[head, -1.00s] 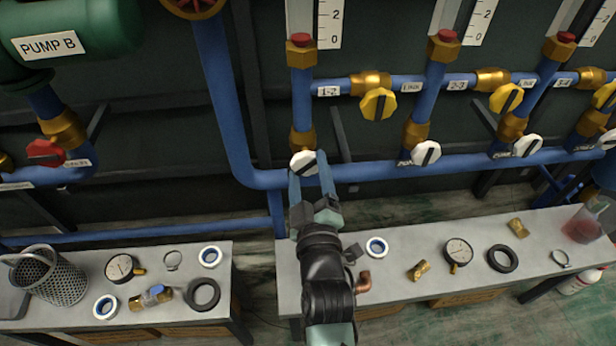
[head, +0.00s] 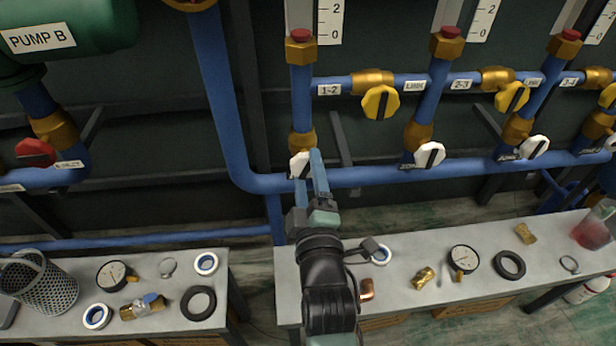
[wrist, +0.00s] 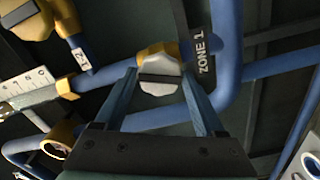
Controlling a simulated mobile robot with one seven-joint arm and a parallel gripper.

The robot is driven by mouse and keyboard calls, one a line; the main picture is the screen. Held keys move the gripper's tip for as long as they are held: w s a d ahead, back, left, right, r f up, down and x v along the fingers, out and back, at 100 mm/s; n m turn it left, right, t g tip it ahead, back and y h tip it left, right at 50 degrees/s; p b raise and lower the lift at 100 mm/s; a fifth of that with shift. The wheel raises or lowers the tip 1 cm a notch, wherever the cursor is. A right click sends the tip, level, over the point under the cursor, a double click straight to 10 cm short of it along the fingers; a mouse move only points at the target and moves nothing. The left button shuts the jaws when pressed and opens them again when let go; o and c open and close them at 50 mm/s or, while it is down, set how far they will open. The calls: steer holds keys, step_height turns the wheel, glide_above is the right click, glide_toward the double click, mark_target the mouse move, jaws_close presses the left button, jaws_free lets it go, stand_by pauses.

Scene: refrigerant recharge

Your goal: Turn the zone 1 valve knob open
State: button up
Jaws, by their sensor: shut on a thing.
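The zone 1 valve knob (head: 296,167) is white with a dark bar, on a brass valve body low on the left vertical blue pipe. In the wrist view the same knob (wrist: 160,84) sits between my two blue fingers, beside a "ZONE 1" label (wrist: 203,52). My gripper (head: 308,164) reaches up from below and is shut on this knob; it also shows in the wrist view (wrist: 160,80). In the head view the fingers hide part of the knob, so its bar's angle is hard to read there.
A yellow 1-2 valve knob (head: 380,102) is above right, and another white knob (head: 429,155) is to the right. A horizontal blue pipe (head: 370,176) runs just beside my fingers. Below, two grey benches hold gauges, rings and fittings; the right bench (head: 400,300) lies under my arm.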

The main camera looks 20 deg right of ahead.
steer(key=shift+f+n+b, duration=0.1)
steer(key=shift+n+b, duration=0.2)
steer(key=shift+n, duration=1.6)
steer(key=o, duration=1.4)
steer(key=shift+o, duration=0.2)
steer(key=p+v, duration=0.2)
steer(key=v, duration=0.5)
